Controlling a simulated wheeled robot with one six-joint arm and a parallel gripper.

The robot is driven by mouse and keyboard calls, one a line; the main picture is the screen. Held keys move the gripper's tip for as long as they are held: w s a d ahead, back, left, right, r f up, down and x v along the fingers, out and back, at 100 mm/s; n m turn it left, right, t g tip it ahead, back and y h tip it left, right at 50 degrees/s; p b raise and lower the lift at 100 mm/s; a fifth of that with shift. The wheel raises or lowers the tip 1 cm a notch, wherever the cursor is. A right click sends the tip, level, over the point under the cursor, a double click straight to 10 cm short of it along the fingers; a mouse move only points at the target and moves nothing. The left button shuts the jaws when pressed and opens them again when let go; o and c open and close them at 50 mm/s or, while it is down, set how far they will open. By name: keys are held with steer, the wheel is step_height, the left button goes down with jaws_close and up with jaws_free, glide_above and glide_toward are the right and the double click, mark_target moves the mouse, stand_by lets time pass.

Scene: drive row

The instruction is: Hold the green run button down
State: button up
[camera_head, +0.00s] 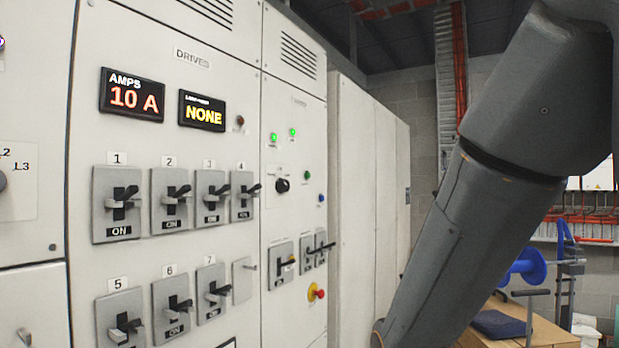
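On the narrower cabinet panel right of the drives panel, a small dark green button (307,175) sits to the right of and a little above a black rotary knob (282,185). It looks like the green run button, but its label is too small to read. Two bright green lights, a left one (274,138) and a right one (292,132), glow above it. Nothing touches the button. My grey arm crosses the right side of the view, and my gripper is out of the picture.
The drives panel has an amps display (132,96) reading 10 A, a display (202,111) reading NONE, and several numbered lever switches. A blue button (321,198) and a red stop button (319,294) are nearby. A wooden bench (545,335) stands at lower right.

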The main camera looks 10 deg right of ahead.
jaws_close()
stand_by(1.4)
